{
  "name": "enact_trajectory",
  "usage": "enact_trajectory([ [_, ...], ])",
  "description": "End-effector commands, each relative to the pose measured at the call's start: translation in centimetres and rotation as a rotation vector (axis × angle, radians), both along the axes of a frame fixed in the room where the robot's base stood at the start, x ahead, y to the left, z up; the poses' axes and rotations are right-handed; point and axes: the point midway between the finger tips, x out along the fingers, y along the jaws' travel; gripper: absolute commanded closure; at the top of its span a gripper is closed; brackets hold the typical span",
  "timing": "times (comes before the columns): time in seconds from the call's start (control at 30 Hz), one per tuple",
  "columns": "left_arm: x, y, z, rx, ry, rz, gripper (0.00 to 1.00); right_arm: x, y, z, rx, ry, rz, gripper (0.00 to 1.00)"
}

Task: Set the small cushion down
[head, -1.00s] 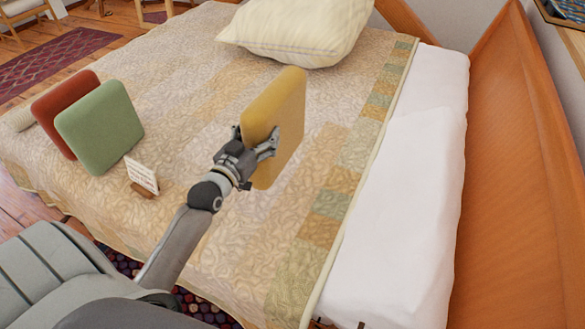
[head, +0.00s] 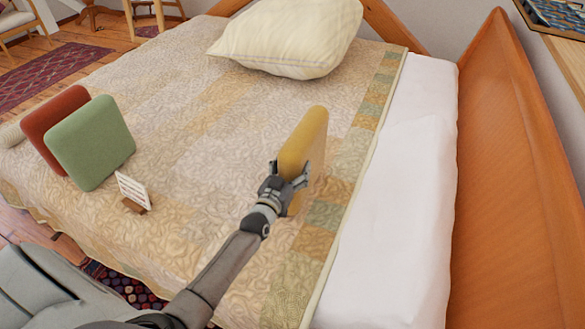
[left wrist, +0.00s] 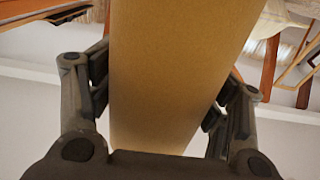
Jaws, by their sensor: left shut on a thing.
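The small yellow cushion (head: 304,140) is held upright, nearly edge-on, over the right part of the quilted bed (head: 215,205). My left gripper (head: 288,180) is shut on its lower part. In the left wrist view the cushion (left wrist: 175,70) fills the middle, with a gripper finger on each side. I cannot tell for sure whether its lower edge touches the quilt. A green cushion (head: 92,143) and a red cushion (head: 52,115) stand upright side by side on the bed's left. My right gripper is not in view.
A small white card (head: 132,188) in a wooden holder stands near the green cushion. A large cream pillow (head: 290,38) lies at the bed's far end. White bedding (head: 400,190) and a wooden side board (head: 510,190) are on the right. The quilt's middle is clear.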

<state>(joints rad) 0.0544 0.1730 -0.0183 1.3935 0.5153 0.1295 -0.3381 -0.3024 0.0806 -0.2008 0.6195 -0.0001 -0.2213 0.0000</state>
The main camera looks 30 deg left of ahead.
Motion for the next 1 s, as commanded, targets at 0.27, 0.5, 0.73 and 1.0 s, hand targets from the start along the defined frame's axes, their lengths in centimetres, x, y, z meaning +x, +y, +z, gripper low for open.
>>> enact_trajectory([
  [0.27,0.07,0.05,0.09,-0.001,-0.008,0.001,0.86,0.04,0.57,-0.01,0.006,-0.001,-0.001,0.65],
  [0.5,0.0,0.04,-0.34,0.0,-0.002,0.001,0.14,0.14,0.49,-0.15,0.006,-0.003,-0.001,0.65],
  [0.73,0.0,0.04,-0.33,0.0,-0.002,0.001,0.04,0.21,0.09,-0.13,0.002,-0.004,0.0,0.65],
  [1.0,-0.07,0.04,-0.03,-0.001,-0.001,0.001,0.04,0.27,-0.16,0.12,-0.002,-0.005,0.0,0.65],
])
